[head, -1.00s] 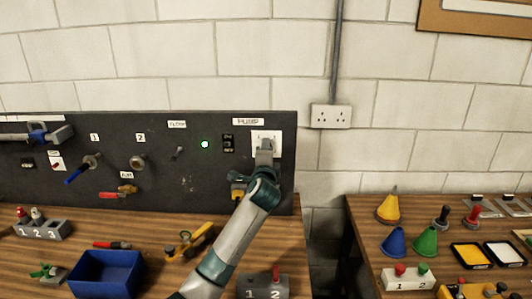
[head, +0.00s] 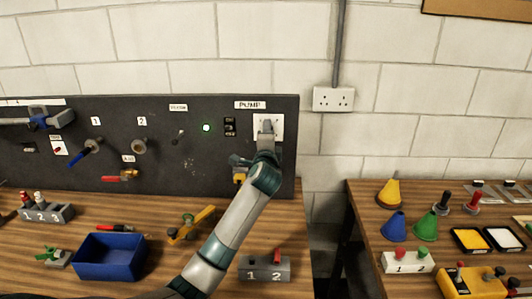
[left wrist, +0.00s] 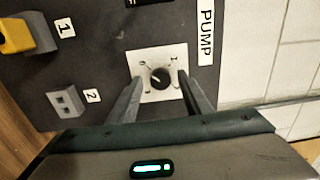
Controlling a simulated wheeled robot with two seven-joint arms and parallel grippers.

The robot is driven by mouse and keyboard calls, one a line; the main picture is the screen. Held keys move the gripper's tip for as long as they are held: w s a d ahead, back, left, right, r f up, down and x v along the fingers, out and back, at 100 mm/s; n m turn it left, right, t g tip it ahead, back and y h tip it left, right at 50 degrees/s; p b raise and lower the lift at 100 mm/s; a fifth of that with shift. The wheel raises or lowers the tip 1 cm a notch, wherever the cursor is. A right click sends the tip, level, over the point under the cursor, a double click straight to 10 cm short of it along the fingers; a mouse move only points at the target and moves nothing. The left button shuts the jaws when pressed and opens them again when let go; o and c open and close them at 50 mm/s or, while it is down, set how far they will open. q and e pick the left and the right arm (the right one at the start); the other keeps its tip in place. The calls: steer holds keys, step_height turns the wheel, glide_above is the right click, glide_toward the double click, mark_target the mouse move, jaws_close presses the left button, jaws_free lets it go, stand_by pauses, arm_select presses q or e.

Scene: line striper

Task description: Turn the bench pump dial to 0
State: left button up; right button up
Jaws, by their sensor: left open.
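The pump dial (left wrist: 160,77) is a small round black knob on a white square plate (left wrist: 148,60), under the PUMP label (left wrist: 206,30). Small marks are printed on the plate around it; I cannot read them surely. My left gripper (left wrist: 160,82) is open, one finger on each side of the dial, and I cannot tell whether they touch it. In the head view my left gripper (head: 266,130) is in front of the white plate (head: 278,120) and hides the dial. My right gripper is not in view.
The dark panel (head: 60,180) also carries a green lamp (head: 206,127), a blue-handled valve (head: 86,152) and a red-handled valve (head: 120,175). A blue bin (head: 108,257) and a grey numbered block (head: 263,268) stand on the bench. A wall socket (head: 333,99) is at right.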

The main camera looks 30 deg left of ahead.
arm_select(q)
steer(key=b+v, duration=0.4)
steer(key=v, duration=1.3)
